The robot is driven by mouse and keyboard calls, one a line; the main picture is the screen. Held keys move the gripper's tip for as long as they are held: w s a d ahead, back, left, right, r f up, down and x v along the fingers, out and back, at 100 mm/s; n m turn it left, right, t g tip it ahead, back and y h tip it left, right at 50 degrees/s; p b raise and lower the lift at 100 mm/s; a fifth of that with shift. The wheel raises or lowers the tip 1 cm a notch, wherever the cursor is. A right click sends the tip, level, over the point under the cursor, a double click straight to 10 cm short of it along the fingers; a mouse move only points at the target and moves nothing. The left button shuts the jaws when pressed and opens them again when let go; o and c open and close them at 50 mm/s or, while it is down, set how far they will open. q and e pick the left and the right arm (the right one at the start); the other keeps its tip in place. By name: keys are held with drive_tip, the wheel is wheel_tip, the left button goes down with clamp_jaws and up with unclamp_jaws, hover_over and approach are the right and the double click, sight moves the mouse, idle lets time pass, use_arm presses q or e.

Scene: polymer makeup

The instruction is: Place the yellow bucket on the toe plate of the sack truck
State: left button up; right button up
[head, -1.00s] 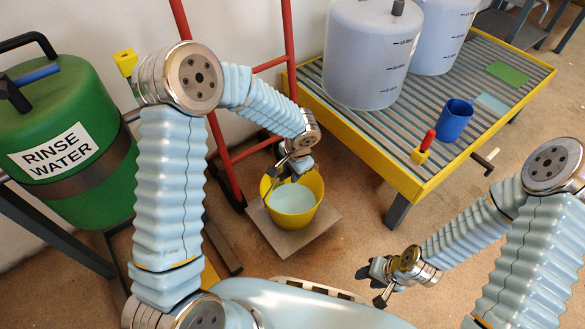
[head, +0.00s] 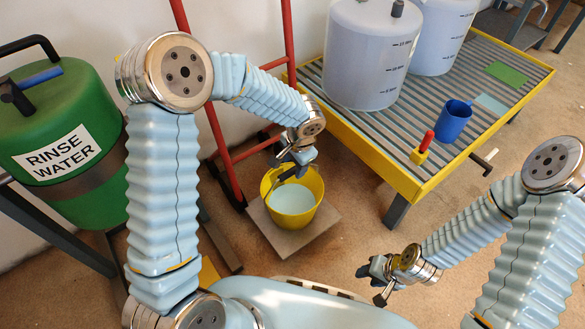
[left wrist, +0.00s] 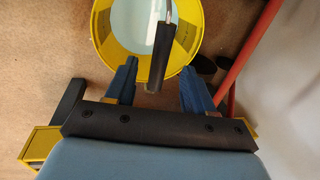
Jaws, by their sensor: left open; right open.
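The yellow bucket (head: 291,222), holding pale liquid, stands upright on the grey toe plate (head: 318,232) of the red sack truck (head: 222,150). My left gripper (head: 290,170) is just above the bucket's back rim, open. In the left wrist view the bucket (left wrist: 186,38) is ahead, and its dark handle grip (left wrist: 158,58) lies between the two spread blue fingers (left wrist: 158,88), with gaps on both sides. The fingers look apart from the handle. My right gripper (head: 376,280) is open and empty, low at the right, away from the bucket.
A yellow-edged grated platform (head: 430,180) at the right carries large translucent tanks (head: 365,55), a blue mug (head: 453,120) and a red-handled yellow item (head: 422,150). A green rinse water drum (head: 95,195) stands left. The floor right of the toe plate is clear.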

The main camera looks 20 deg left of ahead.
use_arm(q)
wheel_tip(320, 180, up, 6)
drive_tip(key=d, duration=0.1)
drive_tip(key=s+f+n+h, duration=0.5)
drive_tip(key=s+f+n, duration=0.4)
drive_tip(key=s+f, duration=1)
wheel_tip(320, 180, down, 3)
drive_tip(key=shift+s+d+r+n+g+h+p, duration=0.15)
drive_tip(key=shift+s+d+n+g+h+p, duration=0.1)
drive_tip(key=shift+s+n+g+h+p, duration=0.15)
drive_tip(key=shift+w, duration=0.1)
